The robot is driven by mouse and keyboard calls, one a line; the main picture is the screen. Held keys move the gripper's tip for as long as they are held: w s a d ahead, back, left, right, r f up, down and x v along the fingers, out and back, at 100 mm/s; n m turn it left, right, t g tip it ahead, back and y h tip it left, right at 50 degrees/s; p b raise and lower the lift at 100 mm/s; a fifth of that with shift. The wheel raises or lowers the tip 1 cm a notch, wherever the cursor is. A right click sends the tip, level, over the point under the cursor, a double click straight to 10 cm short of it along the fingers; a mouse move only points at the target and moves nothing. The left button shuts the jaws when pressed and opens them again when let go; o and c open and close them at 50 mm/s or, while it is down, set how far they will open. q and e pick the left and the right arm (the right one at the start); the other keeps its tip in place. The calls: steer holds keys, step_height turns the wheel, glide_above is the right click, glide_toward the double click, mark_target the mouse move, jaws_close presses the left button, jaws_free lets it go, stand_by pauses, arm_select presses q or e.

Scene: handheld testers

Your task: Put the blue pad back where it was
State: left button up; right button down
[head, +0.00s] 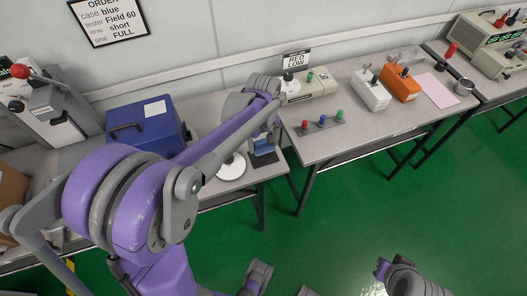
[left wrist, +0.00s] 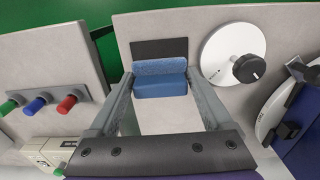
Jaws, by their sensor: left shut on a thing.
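The blue pad (left wrist: 160,86) is a small spongy block between the two fingertips of my left gripper (left wrist: 160,76). The gripper is shut on it, one finger at each end. In the head view the pad (head: 263,160) shows below my left gripper (head: 263,146), near the front edge of the left table. A dark rectangular mat (left wrist: 158,48) lies on the tabletop just beyond the pad in the left wrist view. The pad covers part of it. I cannot tell whether the pad touches the surface. Parts of my right arm show at the bottom of the head view; its fingers are unclear.
A white disc with a black knob (left wrist: 233,54) lies close beside the pad. A blue case (head: 143,124) stands to the left. Across a gap, the right table holds red, blue and green buttons (head: 321,122) and several testers. A sign (head: 110,18) hangs on the wall.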

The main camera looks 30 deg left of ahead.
mark_target(263, 147)
arm_select(q)
steer(key=shift+f, duration=2.05)
steer(key=shift+f+b, duration=0.1)
steer(key=shift+b, duration=0.25)
steer(key=o, duration=1.2)
steer(key=shift+o, duration=0.2)
